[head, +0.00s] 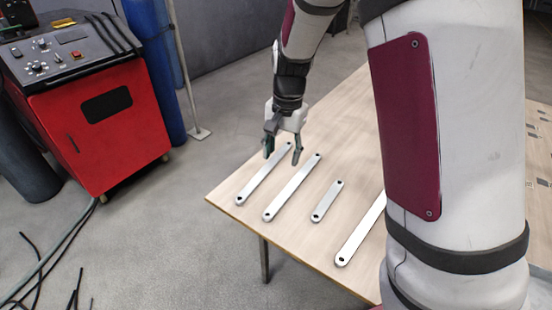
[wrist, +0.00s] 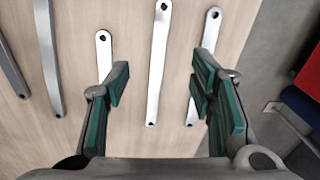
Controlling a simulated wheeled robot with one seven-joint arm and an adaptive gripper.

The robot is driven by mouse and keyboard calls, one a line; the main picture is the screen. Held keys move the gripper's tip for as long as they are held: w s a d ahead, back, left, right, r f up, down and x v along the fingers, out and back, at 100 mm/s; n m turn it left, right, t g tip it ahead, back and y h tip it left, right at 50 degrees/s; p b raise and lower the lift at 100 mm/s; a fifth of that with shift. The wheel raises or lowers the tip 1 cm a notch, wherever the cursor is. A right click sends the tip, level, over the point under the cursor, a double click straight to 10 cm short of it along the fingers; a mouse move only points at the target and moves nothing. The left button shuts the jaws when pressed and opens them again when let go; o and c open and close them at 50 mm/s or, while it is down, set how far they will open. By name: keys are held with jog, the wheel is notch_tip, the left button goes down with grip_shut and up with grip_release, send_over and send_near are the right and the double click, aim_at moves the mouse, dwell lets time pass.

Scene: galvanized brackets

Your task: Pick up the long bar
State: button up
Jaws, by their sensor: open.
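Several flat pale metal bars with a hole near each end lie side by side on a wooden table. In the head view there is a long bar at the left (head: 262,174), another long bar (head: 291,187) beside it, a short bar (head: 327,201), and a long bar (head: 361,232) partly hidden behind my arm. My gripper (head: 283,153) is open and empty above the far ends of the two left bars. In the wrist view, the second long bar (wrist: 158,62) runs between the open fingers, and the leftmost one (wrist: 207,50) is partly covered by the right finger.
The wooden table (head: 235,190) has its left edge close to the bars. A red machine (head: 105,130) and blue cylinders (head: 160,75) stand on the floor to the left. In the wrist view, a darker grey bar (wrist: 12,65) lies at the far left.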

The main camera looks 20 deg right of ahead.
jog(key=m, duration=0.1)
send_over(281, 199)
notch_tip(281, 199, down, 6)
jog(key=shift+g+h, duration=0.3)
jog(key=f, duration=0.2)
jog(key=f+b, duration=0.1)
jog(key=f, duration=0.5)
jog(key=shift+a+f+b, duration=0.1)
jog(key=shift+a+b, duration=0.2)
jog(key=shift+b, duration=0.05)
jog(key=shift+d+f+b, duration=0.15)
jog(key=shift+f+b, duration=0.05)
jog(key=shift+f, duration=1.4)
jog(key=shift+d+f+b, duration=0.1)
jog(key=shift+f+b, duration=0.05)
jog(key=shift+f, duration=1.45)
jog(key=shift+s, duration=0.1)
jog(key=shift+c, duration=0.6)
jog(key=shift+r, duration=0.1)
grip_shut()
